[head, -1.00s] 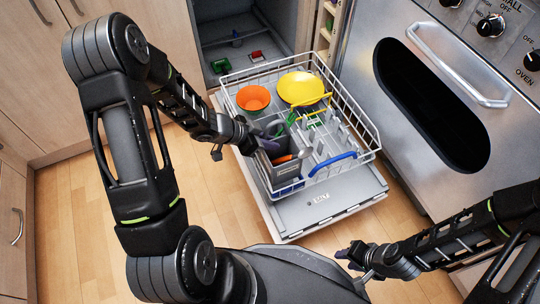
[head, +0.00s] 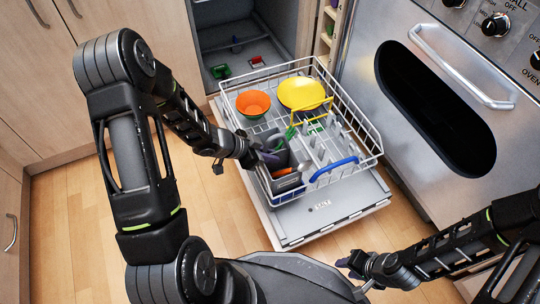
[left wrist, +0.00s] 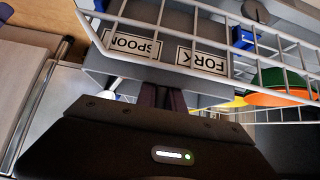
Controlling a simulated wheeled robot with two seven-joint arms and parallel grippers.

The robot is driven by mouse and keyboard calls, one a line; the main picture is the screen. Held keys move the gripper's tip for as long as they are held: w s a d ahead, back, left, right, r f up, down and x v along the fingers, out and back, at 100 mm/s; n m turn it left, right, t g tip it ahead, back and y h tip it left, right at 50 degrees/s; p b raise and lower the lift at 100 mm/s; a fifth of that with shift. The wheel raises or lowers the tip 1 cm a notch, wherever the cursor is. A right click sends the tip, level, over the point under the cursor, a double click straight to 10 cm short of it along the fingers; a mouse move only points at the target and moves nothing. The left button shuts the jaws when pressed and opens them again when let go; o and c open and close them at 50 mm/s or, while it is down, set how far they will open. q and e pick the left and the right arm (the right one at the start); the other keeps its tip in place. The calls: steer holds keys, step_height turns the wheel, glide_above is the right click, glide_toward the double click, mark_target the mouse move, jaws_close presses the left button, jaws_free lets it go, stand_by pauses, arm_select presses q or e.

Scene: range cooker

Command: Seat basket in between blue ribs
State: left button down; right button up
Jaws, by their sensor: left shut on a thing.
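The grey cutlery basket (head: 288,183) is at the front left of the dish rack (head: 372,150), with some cutlery in it. In the left wrist view its wall (left wrist: 168,50) carries SPOON and FORK labels behind the rack wires. My left gripper (head: 263,157) is shut on the basket at its left side; the fingers (left wrist: 162,97) meet it below the labels. One blue rib (head: 334,168) is right of the basket; another blue piece (head: 288,196) shows low at its front. The basket's underside is hidden, so I cannot tell whether it rests on the rack. My right gripper (head: 352,265) is away from the rack; its jaw opening is unclear.
An orange bowl (head: 253,103) and a yellow dish (head: 301,93) stand at the back of the rack. Grey tines (head: 330,140) stand right of the basket. The open door (head: 318,208) lies under the rack; the oven (head: 440,110) is to the right.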

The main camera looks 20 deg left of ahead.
arm_select(q)
steer(key=shift+f, duration=0.15)
steer(key=c, duration=1.5)
jaws_free()
steer(key=shift+o, duration=0.2)
steer(key=shift+s+a+r, duration=0.1)
steer(key=shift+a+r, duration=0.05)
steer(key=shift+r, duration=0.3)
steer(key=p+v, duration=0.6)
steer(key=v, duration=0.5)
steer(key=shift+s, duration=0.2)
steer(key=shift+a, duration=0.1)
